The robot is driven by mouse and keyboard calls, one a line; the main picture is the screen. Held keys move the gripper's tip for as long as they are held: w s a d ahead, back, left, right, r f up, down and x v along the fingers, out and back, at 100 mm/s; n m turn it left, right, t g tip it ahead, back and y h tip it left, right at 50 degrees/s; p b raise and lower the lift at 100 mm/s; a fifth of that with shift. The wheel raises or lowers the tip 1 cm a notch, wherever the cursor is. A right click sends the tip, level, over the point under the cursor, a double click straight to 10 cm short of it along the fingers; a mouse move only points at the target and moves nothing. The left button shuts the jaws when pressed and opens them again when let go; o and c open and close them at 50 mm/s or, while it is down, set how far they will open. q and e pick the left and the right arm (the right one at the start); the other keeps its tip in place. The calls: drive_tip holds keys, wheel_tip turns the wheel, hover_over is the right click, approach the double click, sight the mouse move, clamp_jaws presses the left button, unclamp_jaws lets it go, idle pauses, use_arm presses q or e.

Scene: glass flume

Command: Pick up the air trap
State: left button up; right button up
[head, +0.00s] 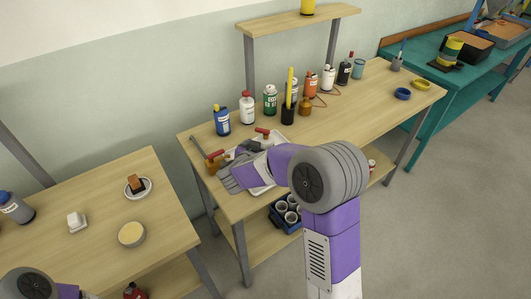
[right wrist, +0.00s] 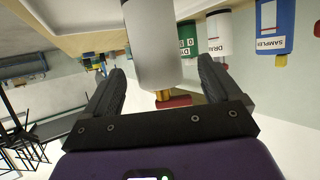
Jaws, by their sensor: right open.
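The air trap seems to be the grey cylinder (right wrist: 150,45) with a brass neck and a red top in the right wrist view, where the scene appears upside down. In the head view a red-handled fitting (head: 262,131) at the back of the white tray seems to be its top; its body is mostly hidden by my wrist. My right gripper (right wrist: 161,75) is open, with one finger on each side of the cylinder in the picture. I cannot tell whether the fingers touch it. In the head view the right gripper (head: 238,172) is over the tray.
A white tray (head: 263,190) lies under the gripper. A brass fitting with a red handle (head: 215,156) stands left of it. Blue (head: 221,121), white (head: 247,108) and green (head: 270,100) bottles stand behind. The left table (head: 85,200) has free room.

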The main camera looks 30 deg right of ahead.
drive_tip(key=b+x, duration=0.2)
drive_tip(key=x, duration=0.3)
drive_tip(key=shift+s+f, duration=0.15)
drive_tip(key=shift+s, duration=0.05)
drive_tip(key=shift+w+d, duration=0.35)
